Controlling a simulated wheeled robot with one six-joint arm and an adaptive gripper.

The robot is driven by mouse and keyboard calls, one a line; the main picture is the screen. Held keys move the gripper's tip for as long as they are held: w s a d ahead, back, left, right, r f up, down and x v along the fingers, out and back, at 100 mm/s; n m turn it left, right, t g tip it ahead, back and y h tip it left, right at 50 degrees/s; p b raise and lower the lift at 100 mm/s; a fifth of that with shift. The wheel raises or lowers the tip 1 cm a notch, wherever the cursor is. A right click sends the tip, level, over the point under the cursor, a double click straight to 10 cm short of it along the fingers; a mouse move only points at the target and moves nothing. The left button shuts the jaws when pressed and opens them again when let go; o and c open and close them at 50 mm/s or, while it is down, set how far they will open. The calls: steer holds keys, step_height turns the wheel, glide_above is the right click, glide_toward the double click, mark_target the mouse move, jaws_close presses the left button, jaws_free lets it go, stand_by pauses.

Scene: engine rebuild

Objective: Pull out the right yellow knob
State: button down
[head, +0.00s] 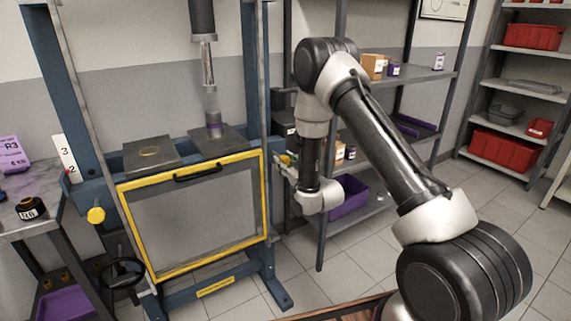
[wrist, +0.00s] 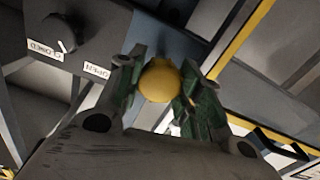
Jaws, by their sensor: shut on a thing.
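The right yellow knob (wrist: 160,81) sits between the green-padded fingers of my gripper (wrist: 164,84) in the wrist view. My gripper is shut on it. In the head view my gripper (head: 287,168) is at the right post of the blue press frame, and the knob there is mostly hidden by the fingers. The left yellow knob (head: 96,215) sticks out from the left post, apart from my gripper. The press has a yellow-framed clear guard (head: 205,220) with a black handle (head: 197,172), standing in front of the frame.
A black rotary switch (wrist: 58,33) with CLOSED and OPEN labels is beside the knob in the wrist view. Grey shelving (head: 427,78) with boxes and a purple bin (head: 348,197) stands close behind my arm. A workbench (head: 30,222) is at the left.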

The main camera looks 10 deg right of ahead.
steer(key=shift+s+f, duration=0.1)
steer(key=shift+f, duration=0.05)
steer(key=c, duration=1.2)
jaws_free()
steer(key=shift+d, duration=0.1)
steer(key=shift+s, duration=0.1)
steer(key=v, duration=1.2)
